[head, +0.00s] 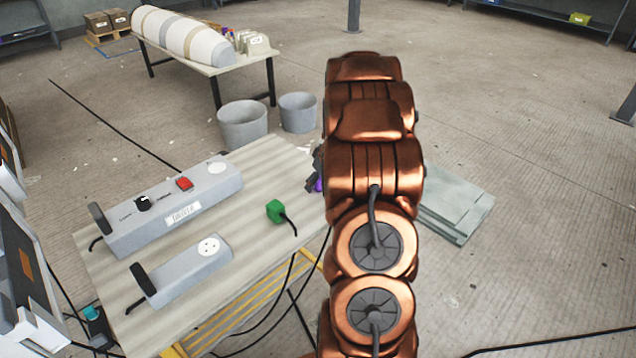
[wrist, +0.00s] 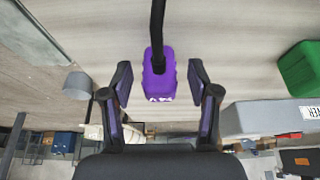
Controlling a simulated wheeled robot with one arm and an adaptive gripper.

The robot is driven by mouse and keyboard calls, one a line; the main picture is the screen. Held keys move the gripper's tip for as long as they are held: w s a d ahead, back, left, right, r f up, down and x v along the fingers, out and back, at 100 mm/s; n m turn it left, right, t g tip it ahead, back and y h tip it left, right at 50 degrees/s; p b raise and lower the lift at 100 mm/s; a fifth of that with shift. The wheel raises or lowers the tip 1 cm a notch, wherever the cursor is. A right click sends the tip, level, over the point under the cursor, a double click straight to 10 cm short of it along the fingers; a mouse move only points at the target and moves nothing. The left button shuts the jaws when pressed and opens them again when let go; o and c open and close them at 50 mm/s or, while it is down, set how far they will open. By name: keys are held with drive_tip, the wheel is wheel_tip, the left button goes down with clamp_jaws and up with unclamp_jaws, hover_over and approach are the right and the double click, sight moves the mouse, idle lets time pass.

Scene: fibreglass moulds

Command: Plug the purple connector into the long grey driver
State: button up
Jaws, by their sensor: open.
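The purple connector (wrist: 158,80) with its black cable lies between the two fingers of my gripper (wrist: 160,76) in the wrist view. The fingers are spread, with a gap on each side of it. In the head view my arm hides most of this; a sliver of the purple connector (head: 318,186) shows at the table's right edge. The long grey driver (head: 165,222) lies at the back left of the table, with a black knob, a red switch and a round pale socket at its right end. Part of a grey driver (wrist: 262,118) shows right in the wrist view.
A green connector (head: 275,211) with a black cable stands on the table (head: 262,172). A shorter grey box (head: 185,275) with a round socket lies in front of the long driver. Two grey buckets (head: 243,124) stand on the floor behind. Bare table lies between the green connector and the drivers.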

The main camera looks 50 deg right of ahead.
drive_tip(key=shift+f, duration=0.1)
idle(0.3)
clamp_jaws()
idle(0.4)
drive_tip(key=shift+r, duration=0.5)
wheel_tip(320, 180, up, 3)
drive_tip(key=shift+f, duration=0.15)
drive_tip(key=shift+s+a+b, duration=0.15)
drive_tip(key=shift+s+b, duration=0.15)
drive_tip(key=shift+s, duration=0.15)
drive_tip(key=s+a+r+b, duration=0.1)
drive_tip(key=s+a, duration=0.3)
drive_tip(key=s, duration=1)
drive_tip(key=shift+s+r+b, duration=0.15)
drive_tip(key=shift+s+b, duration=0.05)
drive_tip(key=shift+b, duration=0.15)
drive_tip(key=shift+a, duration=0.1)
